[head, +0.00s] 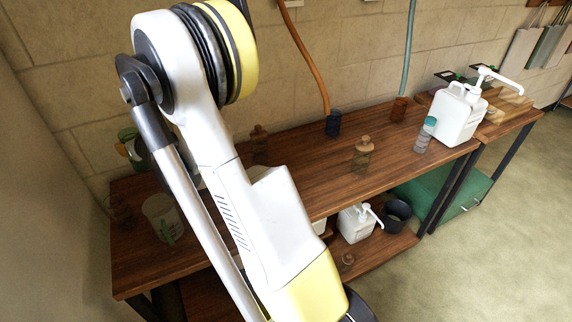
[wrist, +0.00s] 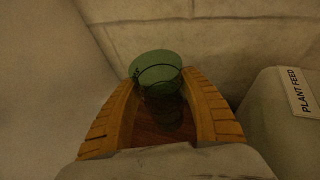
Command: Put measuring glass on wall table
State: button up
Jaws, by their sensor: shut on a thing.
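My gripper (wrist: 162,78) shows in the wrist view with its two yellow-orange fingers closed around a see-through, green-tinted measuring glass (wrist: 156,58). The glass has dark marks on its side, and its round green end shows beyond the fingertips. Brown wood shows dimly through and below it.
On the table stand a brown bottle (head: 362,155), a dark blue cup (head: 333,124), a teal-capped bottle (head: 424,135) and a white pump jug (head: 458,112). A white "PLANT FEED" container (wrist: 280,115) is close right of my gripper.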

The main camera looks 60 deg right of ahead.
aim_at(146, 169)
notch_tip(146, 169, down, 10)
jog(key=b, duration=0.4)
jog(key=shift+f+b, duration=0.2)
jog(key=shift+b, duration=0.2)
jog(key=shift+r, duration=0.1)
jog(key=o, duration=1.2)
jog(key=shift+o, duration=0.2)
